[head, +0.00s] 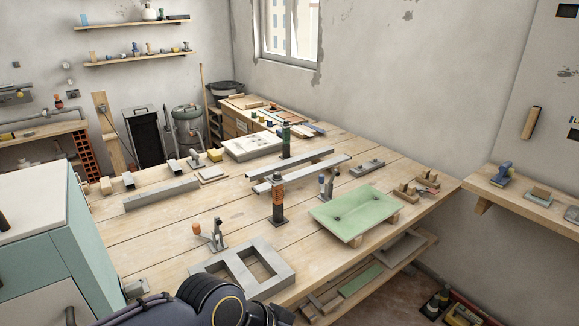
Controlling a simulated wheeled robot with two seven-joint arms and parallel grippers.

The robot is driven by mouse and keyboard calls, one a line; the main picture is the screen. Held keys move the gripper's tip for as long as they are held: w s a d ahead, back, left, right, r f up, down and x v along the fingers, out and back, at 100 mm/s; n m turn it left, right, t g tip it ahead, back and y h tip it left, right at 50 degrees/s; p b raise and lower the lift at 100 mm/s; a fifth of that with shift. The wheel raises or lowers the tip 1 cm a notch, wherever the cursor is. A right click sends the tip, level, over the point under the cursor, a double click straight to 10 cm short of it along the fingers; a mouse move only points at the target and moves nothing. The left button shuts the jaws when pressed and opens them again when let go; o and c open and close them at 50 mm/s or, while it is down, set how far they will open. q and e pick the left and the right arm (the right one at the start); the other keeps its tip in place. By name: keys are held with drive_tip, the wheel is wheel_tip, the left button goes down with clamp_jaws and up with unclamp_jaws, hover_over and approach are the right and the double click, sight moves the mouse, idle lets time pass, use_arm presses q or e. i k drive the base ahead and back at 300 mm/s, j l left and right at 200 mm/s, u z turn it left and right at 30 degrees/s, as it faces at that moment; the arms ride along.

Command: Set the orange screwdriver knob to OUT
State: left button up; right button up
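The orange screwdriver (278,198) stands upright on the wooden workbench, near the middle of the view. It has an orange and black upper part and a dark lower part. The setting of its knob and any OUT marking are too small to read. Neither gripper shows in the head view. Only dark links of one of my arms show at the bottom edge, well in front of the screwdriver and apart from it.
A similar green-topped tool (285,137) stands behind, by grey bars (300,170). A pale green tray (354,215) lies to the right. A grey frame block (248,268) and an orange-handled clamp (215,234) are in front. Bare bench (160,240) lies to the left.

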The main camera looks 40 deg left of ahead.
sight(277, 175)
drive_tip(key=i+l+u, duration=0.1)
drive_tip(key=i+u, duration=0.2)
drive_tip(key=i, duration=0.15)
drive_tip(key=i+l+u, duration=0.3)
drive_tip(key=i, duration=0.15)
drive_tip(key=i+u, duration=0.15)
drive_tip(key=u, duration=0.25)
drive_tip(key=i+u, duration=0.15)
drive_tip(key=u, duration=0.3)
drive_tip(key=i+l+u, duration=0.15)
drive_tip(key=u, duration=0.25)
drive_tip(key=i+l+u, duration=0.15)
drive_tip(key=u, duration=0.3)
drive_tip(key=i+l+u, duration=0.15)
drive_tip(key=u, duration=0.2)
drive_tip(key=i+l+u, duration=0.15)
drive_tip(key=u, duration=0.25)
drive_tip(key=i+l+u, duration=0.1)
drive_tip(key=l+u, duration=0.25)
drive_tip(key=j, duration=0.1)
